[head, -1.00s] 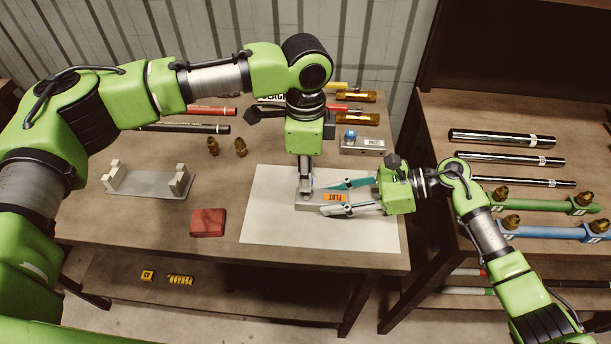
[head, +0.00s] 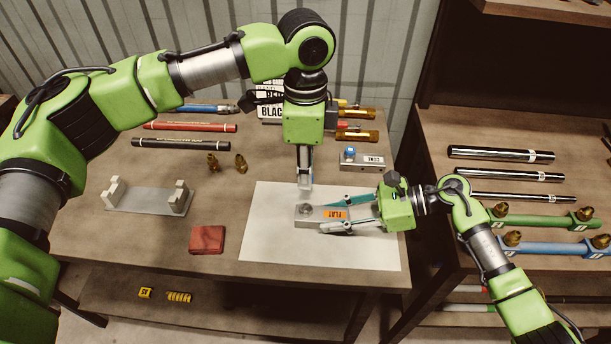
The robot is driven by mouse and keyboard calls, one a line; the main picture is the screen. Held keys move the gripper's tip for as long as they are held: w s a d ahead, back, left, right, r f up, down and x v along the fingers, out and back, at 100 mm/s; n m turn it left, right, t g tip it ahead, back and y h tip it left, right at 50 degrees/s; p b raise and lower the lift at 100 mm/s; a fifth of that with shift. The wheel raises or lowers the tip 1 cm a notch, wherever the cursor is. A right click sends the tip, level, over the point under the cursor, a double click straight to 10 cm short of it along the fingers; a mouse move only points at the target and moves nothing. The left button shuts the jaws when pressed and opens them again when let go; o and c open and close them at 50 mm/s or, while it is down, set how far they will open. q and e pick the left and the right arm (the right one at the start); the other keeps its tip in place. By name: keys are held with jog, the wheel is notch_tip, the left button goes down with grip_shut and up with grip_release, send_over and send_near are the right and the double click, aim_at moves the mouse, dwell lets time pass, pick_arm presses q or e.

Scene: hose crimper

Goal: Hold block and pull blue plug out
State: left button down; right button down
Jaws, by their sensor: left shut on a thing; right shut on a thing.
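The grey block (head: 318,215) with the orange FLAT label lies flat on the white sheet, a round dark hole showing in its left end. My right gripper (head: 345,211) is shut on the block, its long fingers along both sides from the right. My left gripper (head: 305,188) points down just above the hole and is shut on a small pale plug, mostly hidden between its fingers; no blue shows on it. A second grey block (head: 362,164), labelled CONE, stands behind with a blue plug (head: 350,152) on its top.
The white sheet (head: 270,240) is clear around the block.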

jog(key=c, duration=1.4)
grip_release()
jog(key=shift+r, duration=0.1)
jog(key=v, duration=1.2)
